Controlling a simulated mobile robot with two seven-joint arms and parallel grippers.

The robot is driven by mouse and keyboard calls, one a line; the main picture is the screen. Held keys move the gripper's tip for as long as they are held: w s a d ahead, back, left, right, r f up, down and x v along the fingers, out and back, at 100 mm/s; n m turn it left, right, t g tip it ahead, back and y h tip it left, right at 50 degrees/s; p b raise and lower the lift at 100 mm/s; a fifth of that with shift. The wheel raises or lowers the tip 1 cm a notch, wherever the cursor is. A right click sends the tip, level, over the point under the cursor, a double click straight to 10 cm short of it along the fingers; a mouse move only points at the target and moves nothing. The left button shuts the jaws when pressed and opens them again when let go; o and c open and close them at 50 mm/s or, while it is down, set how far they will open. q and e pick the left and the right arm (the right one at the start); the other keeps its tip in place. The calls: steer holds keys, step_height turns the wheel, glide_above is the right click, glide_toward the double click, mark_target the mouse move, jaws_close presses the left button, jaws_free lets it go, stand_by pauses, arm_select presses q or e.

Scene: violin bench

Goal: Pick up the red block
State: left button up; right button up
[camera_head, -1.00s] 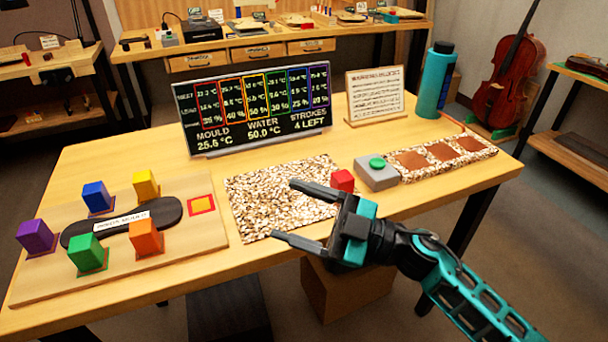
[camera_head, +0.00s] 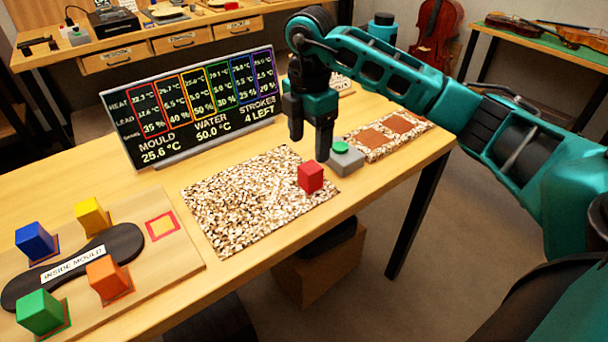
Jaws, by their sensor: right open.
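The red block (camera_head: 310,177) sits on the right part of the speckled mat (camera_head: 235,212), close to the mat's right edge. My right gripper (camera_head: 309,140) points downward above and just behind the red block, apart from it. A red-outlined square (camera_head: 162,227) on the board is empty. My left gripper is not in view.
A grey box with a green button (camera_head: 345,158) stands right behind the red block, close to my right gripper. A display screen (camera_head: 200,105) stands at the table's back. A speckled strip with brown pads (camera_head: 385,137) lies to the right. Bare table lies in front of the mat.

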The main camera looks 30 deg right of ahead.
mark_target(311, 167)
step_height(311, 167, down, 5)
steer(key=shift+r, duration=0.2)
steer(key=f, duration=0.5)
steer(key=shift+w+d+f, duration=0.1)
steer(key=shift+d, duration=0.2)
steer(key=c, duration=1)
